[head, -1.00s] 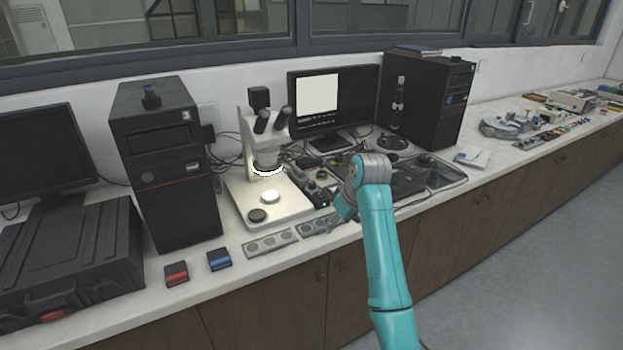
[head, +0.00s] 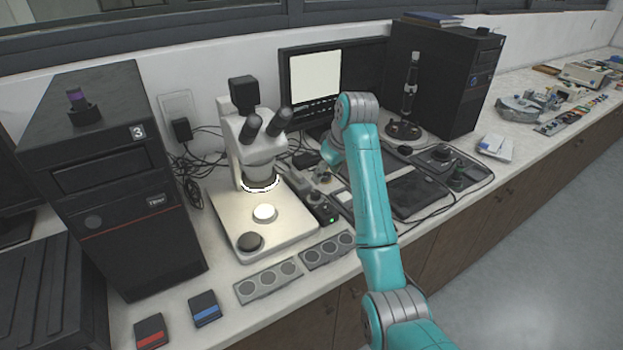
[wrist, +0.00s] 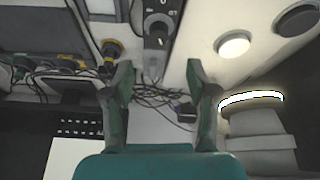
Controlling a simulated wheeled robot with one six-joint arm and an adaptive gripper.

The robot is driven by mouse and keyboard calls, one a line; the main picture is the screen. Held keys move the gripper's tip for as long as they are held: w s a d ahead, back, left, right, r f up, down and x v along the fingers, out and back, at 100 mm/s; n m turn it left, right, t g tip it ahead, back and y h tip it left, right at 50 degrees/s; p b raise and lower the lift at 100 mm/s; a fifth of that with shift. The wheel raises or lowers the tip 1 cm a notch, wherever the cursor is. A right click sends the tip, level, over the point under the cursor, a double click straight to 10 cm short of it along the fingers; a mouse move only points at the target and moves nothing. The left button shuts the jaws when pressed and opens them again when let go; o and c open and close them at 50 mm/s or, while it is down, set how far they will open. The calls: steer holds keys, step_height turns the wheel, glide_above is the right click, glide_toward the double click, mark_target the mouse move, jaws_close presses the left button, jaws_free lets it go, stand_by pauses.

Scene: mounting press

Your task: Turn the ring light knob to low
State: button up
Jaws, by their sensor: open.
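The ring light (head: 261,184) glows white under the microscope (head: 259,150); it also shows at the right in the wrist view (wrist: 252,99). A dark control box (head: 322,208) with a green light stands just right of the microscope base. In the wrist view the box (wrist: 163,8) is at the top centre, with a round knob (wrist: 157,30) on its face; the knob's setting is too small to read. My gripper (wrist: 160,75) is open and empty, its fingers apart below the knob in the picture and not touching it. In the head view my arm partly hides the gripper.
The pale microscope base (head: 285,228) lies left of the box. Grey panels with round discs (head: 268,281) lie in front. A monitor (head: 316,80) and loose cables stand behind. A black tablet (head: 415,192) lies to the right.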

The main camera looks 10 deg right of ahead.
mark_target(316, 193)
steer(key=x, duration=1.1)
steer(key=shift+w, duration=0.2)
jaws_close()
